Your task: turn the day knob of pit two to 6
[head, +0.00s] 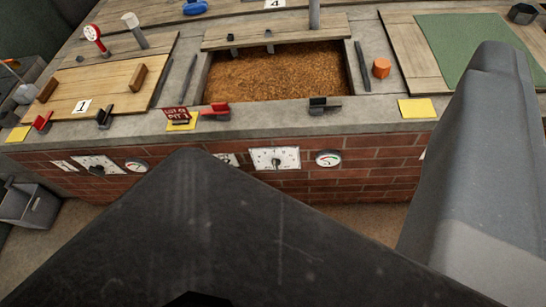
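A white dial plate (286,157) with a small dark knob (276,161) at its middle is on the brick front below the open middle pit. Its marks and pointer are too small to read. A smaller plate (229,159) just left of it is partly covered by a dark part of mine, and its number is unclear. A second dial plate (97,165) with a knob is further left, below the lid marked 1. Large dark and grey parts of mine fill the foreground. I cannot make out fingertips, so whether my gripper is open or shut is unclear.
The middle pit holds brown grain (275,75). A round gauge (328,158) is right of the middle dial. Red (216,109) and black (323,105) levers sit on the ledge above, near a red sign (176,113). A grey bin (27,206) stands at lower left.

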